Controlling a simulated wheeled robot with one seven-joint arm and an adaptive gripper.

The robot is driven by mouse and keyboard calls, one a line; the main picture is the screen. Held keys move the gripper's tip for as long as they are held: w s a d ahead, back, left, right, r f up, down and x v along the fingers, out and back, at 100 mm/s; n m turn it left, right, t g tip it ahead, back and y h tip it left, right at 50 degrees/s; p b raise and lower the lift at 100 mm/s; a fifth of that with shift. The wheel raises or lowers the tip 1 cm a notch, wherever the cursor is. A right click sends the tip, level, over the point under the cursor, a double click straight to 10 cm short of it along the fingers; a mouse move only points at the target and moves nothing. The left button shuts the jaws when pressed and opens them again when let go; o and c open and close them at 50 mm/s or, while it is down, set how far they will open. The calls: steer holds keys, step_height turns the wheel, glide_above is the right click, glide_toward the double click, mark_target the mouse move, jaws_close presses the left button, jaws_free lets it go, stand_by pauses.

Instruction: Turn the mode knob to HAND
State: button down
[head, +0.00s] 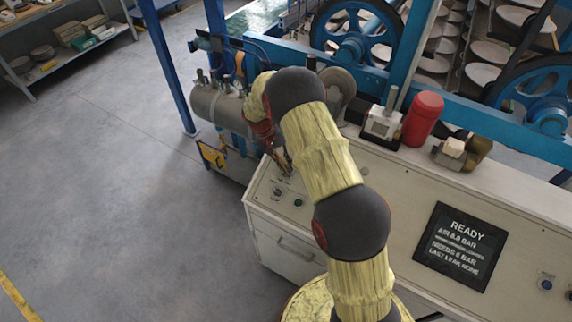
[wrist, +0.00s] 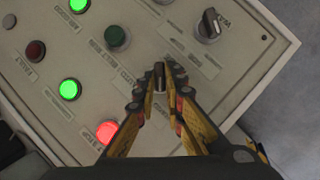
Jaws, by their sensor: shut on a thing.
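In the wrist view my gripper (wrist: 158,88) reaches over the pale control panel. Its yellow and black fingers are shut on a small dark knob (wrist: 159,72), with a fingertip on each side. I cannot tell from the blurred labels whether this is the mode knob or which way it points. A second black selector knob (wrist: 208,26) with a light pointer line stands apart, near the panel's top right edge. In the head view my gripper (head: 282,163) is low over the left end of the control panel (head: 262,196), and the held knob is hidden there.
Around the gripper are lit green lamps (wrist: 69,89), a lit red lamp (wrist: 106,131), a dark green button (wrist: 117,37) and a dark red button (wrist: 35,50). A display (head: 464,246) reads READY.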

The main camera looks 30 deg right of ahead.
steer(key=shift+s+f, duration=0.25)
steer(key=c, duration=1.9)
jaws_free()
steer(key=shift+w+r, duration=0.15)
steer(key=shift+w, duration=0.05)
steer(key=shift+w+a+r, duration=0.1)
steer(key=shift+r, duration=0.2)
steer(key=v, duration=1.1)
steer(key=shift+r, duration=0.1)
